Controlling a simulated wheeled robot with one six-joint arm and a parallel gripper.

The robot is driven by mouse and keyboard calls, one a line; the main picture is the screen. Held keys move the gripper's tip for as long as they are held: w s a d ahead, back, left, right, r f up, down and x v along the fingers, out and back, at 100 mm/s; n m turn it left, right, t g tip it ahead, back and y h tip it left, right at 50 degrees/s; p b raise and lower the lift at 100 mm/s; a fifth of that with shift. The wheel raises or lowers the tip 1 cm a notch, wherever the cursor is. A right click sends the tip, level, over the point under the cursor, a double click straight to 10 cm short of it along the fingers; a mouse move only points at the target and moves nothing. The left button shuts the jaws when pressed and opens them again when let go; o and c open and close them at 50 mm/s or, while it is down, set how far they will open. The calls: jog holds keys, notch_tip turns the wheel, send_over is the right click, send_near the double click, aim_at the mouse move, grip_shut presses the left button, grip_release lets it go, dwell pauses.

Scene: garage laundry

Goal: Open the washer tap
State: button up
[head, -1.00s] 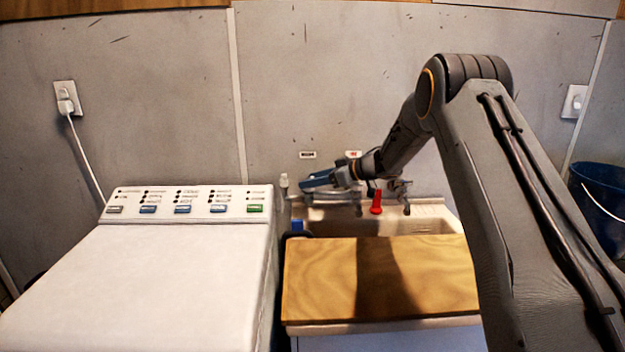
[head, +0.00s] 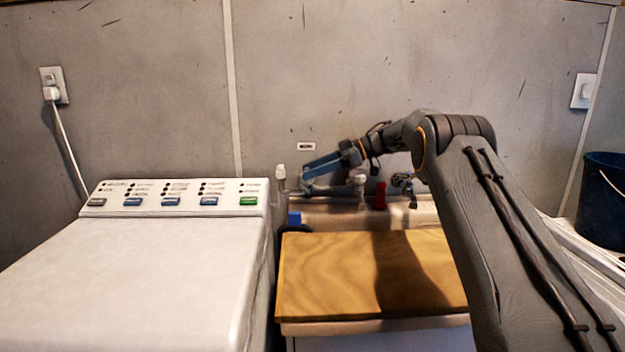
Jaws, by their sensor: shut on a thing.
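My gripper (head: 308,174) reaches left along the back wall, with its blue fingers low above the sink's back edge. The fingers are closed at a small grey tap (head: 318,189) below a small wall label (head: 306,146). The fingers cover much of this tap, so its handle and exact angle cannot be made out. A pale upright fitting (head: 281,178) stands just left of the fingertips.
A white washer (head: 150,280) fills the left. A wooden board (head: 340,275) covers the sink's front. A white-topped fitting (head: 360,185), a red piece (head: 380,195) and another tap (head: 406,185) stand right of the fingers. A blue bucket (head: 603,205) is at far right.

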jog(key=shift+r+b, duration=0.2)
jog(key=shift+b, duration=0.2)
jog(key=o, duration=1.1)
jog(key=shift+d, duration=0.2)
jog(key=shift+c, duration=0.2)
jog(key=shift+a+f, duration=0.1)
jog(key=shift+a, duration=0.05)
jog(key=b+v, duration=0.1)
jog(key=v, duration=0.7)
jog(key=shift+w+b, duration=0.15)
jog(key=shift+b, duration=0.25)
jog(key=shift+a, duration=0.1)
